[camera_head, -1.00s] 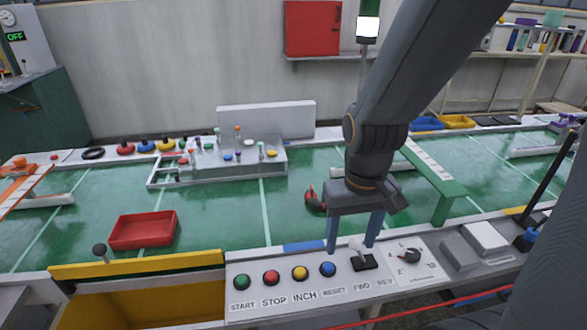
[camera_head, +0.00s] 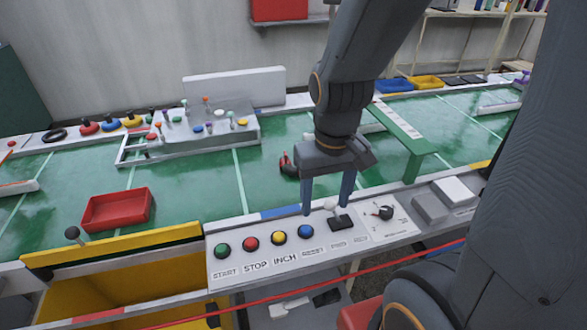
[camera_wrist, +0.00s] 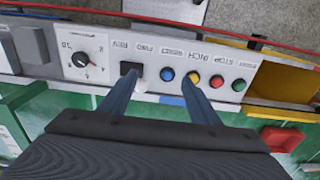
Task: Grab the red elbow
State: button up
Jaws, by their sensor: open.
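The red elbow (camera_head: 286,164) is a small red piece with a dark part, on the green table surface in the head view. It sits just left of my gripper's wrist, beyond the control panel, and is partly hidden by the arm. My gripper (camera_head: 326,207) points down with its two blue-grey fingers apart and empty, near the panel's blue button and lever. The elbow is behind the gripper as seen from the head camera, not between the fingers. In the wrist view my gripper (camera_wrist: 158,82) shows open over the panel; the elbow does not show there.
The control panel (camera_head: 290,272) has several coloured buttons and an upright lever (camera_head: 340,220). A red tray (camera_head: 117,209) lies at left, and a green raised bridge (camera_head: 412,140) stands to the right. A white fixture (camera_head: 190,140) with several small parts is behind. Green surface between is clear.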

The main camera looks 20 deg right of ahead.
jog(key=shift+w, duration=0.15)
jog(key=c, duration=0.3)
jog(key=w+d+f+n, duration=0.1)
jog(key=w+n, duration=0.4)
jog(key=w, duration=0.3)
jog(key=w+d+f+n+b, duration=0.1)
jog(key=w+f+n, duration=0.1)
jog(key=w+n, duration=0.4)
jog(key=w+d+f+n+b, duration=0.1)
jog(key=w+n, duration=0.4)
jog(key=w, duration=0.6)
jog(key=shift+w+d+f+n+g, duration=0.3)
jog(key=shift+w+d+f+n, duration=0.15)
jog(key=shift+f, duration=0.25)
jog(key=shift+c, duration=0.2)
jog(key=shift+d+f, duration=0.1)
jog(key=shift+f, duration=0.1)
jog(key=shift+w+d+f+p, duration=0.15)
jog(key=shift+f+p, duration=0.3)
jog(key=shift+f, duration=1.4)
jog(key=shift+w+d+f+p, duration=0.1)
jog(key=shift+f+p, duration=0.3)
jog(key=shift+f, duration=1.4)
grip_shut()
